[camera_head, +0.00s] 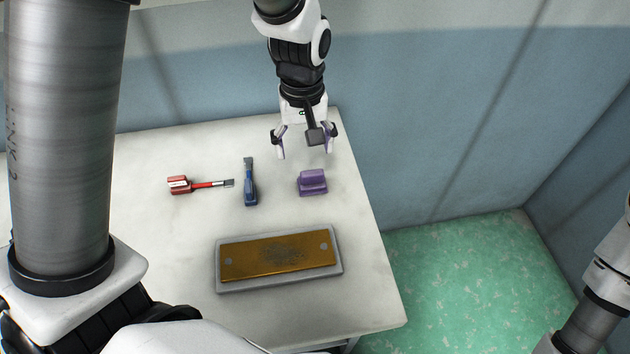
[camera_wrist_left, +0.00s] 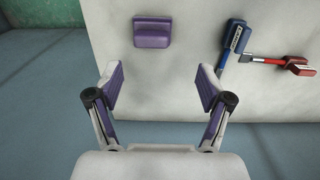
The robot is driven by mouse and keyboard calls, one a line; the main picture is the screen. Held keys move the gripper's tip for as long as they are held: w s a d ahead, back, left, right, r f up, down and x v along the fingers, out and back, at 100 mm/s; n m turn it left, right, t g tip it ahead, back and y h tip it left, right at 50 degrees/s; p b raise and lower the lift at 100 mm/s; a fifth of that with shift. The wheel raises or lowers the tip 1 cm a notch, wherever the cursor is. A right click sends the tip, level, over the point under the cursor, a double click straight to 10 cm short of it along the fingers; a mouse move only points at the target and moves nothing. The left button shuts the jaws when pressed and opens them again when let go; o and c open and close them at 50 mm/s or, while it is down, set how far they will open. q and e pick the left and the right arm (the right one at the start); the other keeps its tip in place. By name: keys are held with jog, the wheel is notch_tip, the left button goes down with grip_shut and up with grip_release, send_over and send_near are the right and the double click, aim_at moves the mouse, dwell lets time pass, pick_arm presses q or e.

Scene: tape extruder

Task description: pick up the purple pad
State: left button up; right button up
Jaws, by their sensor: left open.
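The purple pad (camera_head: 312,182) lies on the right part of the white table, a small block with a raised ridge. It also shows in the left wrist view (camera_wrist_left: 152,33), beyond the fingertips and a little left of the middle between them. My left gripper (camera_head: 305,150) is open and empty, its fingers apart, just behind the pad near the table's far edge. In the left wrist view my left gripper's purple-lined fingers (camera_wrist_left: 160,85) are spread and do not touch the pad. My right gripper is not seen; part of my right arm shows at the right edge.
A blue-handled tool (camera_head: 250,186) and a red-handled tool (camera_head: 200,185) lie left of the pad. A grey tray with a brown plate (camera_head: 331,268) lies in front. The white table (camera_head: 365,285) is bare around the pad. A wall (camera_head: 440,120) stands behind the table.

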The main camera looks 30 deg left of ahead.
aim_at(312, 173)
pick_arm(q)
jog(key=shift+d+f, duration=0.2)
jog(key=shift+f, duration=0.15)
jog(key=f, duration=0.4)
jog(key=d+f, duration=0.1)
jog(key=f, duration=0.1)
jog(key=shift+f, duration=0.2)
jog(key=shift+w+f, duration=0.2)
jog(key=shift+f, duration=0.2)
jog(key=shift+s, duration=0.1)
jog(key=c, duration=1.3)
